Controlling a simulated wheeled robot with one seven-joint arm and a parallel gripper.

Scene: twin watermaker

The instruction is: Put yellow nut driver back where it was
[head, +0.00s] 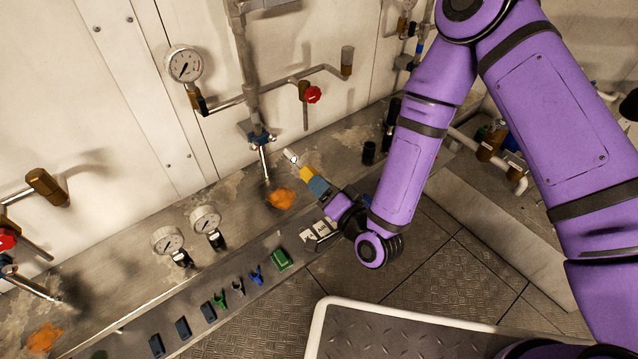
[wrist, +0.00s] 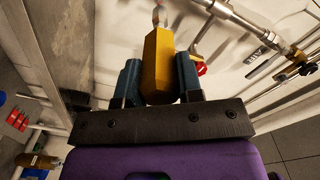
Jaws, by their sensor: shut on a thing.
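The yellow nut driver (head: 306,173) is held in my gripper (head: 317,185) above the metal ledge, beside the wall. Its pale tip points up and left in the head view, toward the wall pipes. In the wrist view the yellow handle (wrist: 157,55) stands between the two blue-grey fingers of my gripper (wrist: 159,82), which are shut on it. The fingers hide part of the handle. I cannot tell which spot the nut driver came from.
A vertical pipe with a blue-handled valve (head: 262,140) stands left of the nut driver. Two gauges (head: 205,220) (head: 168,240) stand on the ledge. Dark cylinders (head: 369,153) stand to the right.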

